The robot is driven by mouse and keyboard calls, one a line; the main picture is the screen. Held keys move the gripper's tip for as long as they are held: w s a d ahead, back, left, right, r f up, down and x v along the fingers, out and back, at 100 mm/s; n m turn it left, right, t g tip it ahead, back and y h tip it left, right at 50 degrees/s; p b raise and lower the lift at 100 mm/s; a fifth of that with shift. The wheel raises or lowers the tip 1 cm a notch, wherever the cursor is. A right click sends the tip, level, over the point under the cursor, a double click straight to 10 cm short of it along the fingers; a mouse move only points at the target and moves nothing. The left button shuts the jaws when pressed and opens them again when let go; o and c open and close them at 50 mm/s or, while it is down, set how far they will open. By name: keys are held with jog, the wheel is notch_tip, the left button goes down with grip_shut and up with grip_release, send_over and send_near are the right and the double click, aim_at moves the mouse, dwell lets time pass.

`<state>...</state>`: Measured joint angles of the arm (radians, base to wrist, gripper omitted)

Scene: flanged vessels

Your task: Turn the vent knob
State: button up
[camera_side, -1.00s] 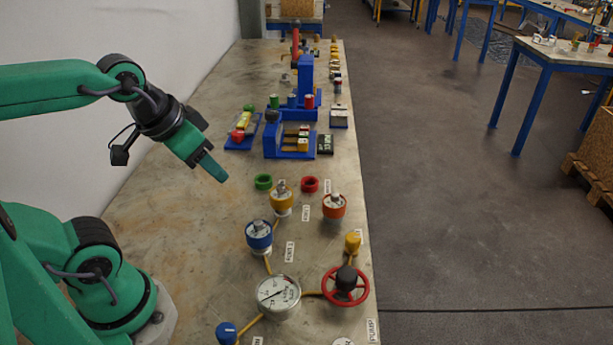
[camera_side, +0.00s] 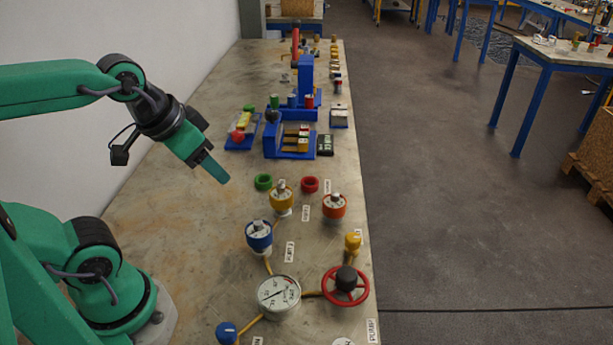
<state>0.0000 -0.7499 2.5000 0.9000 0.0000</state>
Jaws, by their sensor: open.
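My gripper (camera_side: 213,171) hangs at the left above the table (camera_side: 165,225), pointing down and right. It is open, with nothing seen between its jaws, and it is apart from all the fittings. I cannot read which fitting is the vent knob. A blue knob (camera_side: 226,333) sits at the bottom edge, partly cut off, on a yellow pipe. A yellow knob (camera_side: 353,241) stands near the table's right edge. A red handwheel (camera_side: 331,291) with a black hub is joined by pipe to a round gauge (camera_side: 278,294).
Flanged vessels in blue (camera_side: 259,237), yellow (camera_side: 282,199) and orange (camera_side: 334,207) stand mid-table. A green ring (camera_side: 263,182) and a red ring (camera_side: 310,184) lie behind them. Blue fixtures (camera_side: 290,133) fill the table further back. The left part of the table is bare.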

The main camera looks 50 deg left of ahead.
jog(key=shift+w, duration=0.8)
jog(key=n+g, duration=0.6)
jog(key=n, duration=0.1)
send_over(354, 237)
notch_tip(354, 237, down, 14)
jog(key=shift+r, duration=0.2)
jog(key=shift+w+d+f, duration=0.15)
jog(key=shift+f, duration=0.1)
jog(key=shift+a+f, duration=0.2)
jog(key=shift+f, duration=3.65)
